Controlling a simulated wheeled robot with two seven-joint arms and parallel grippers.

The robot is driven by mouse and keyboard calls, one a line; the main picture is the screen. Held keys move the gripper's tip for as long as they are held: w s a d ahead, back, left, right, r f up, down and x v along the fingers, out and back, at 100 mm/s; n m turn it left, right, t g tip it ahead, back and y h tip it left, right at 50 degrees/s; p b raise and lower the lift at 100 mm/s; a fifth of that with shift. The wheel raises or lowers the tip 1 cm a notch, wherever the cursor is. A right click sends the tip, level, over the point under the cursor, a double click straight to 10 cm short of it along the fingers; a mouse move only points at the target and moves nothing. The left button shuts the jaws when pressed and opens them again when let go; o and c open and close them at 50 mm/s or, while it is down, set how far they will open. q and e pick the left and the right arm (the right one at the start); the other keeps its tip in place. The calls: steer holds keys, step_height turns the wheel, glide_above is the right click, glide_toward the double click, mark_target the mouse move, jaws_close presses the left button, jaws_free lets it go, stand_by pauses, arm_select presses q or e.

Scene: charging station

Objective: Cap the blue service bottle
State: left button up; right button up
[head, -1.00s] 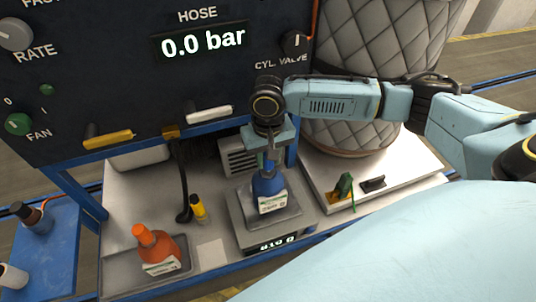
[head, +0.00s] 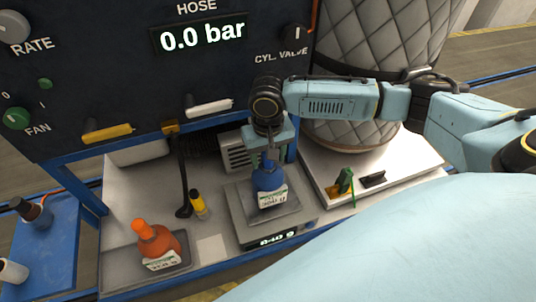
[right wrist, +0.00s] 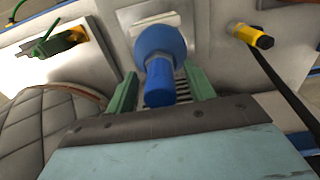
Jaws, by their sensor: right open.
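The blue service bottle (head: 270,178) stands upright on the scale (head: 240,205), its white label facing me. In the right wrist view, the round blue bottle body (right wrist: 160,42) shows with a blue cylindrical cap (right wrist: 160,88) in line with its neck and a grey-blue ring between them. My right gripper (head: 268,152) is above the bottle, pointing down. In the right wrist view its two green fingers (right wrist: 161,90) are open, one on each side of the cap, with gaps visible. Whether the cap is fully seated cannot be told. My left gripper is not in view.
An orange bottle (head: 155,240) stands in a tray at the left of the bench. A yellow-and-black marker-like item (head: 198,204) and a black hose (head: 183,180) are between it and the scale. A quilted cylinder (head: 375,50) stands behind my right arm. The dark panel (head: 110,60) overhangs the bench.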

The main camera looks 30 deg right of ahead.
step_height(320, 180, up, 13)
steer(key=shift+r, duration=0.2)
stand_by(0.4)
stand_by(0.4)
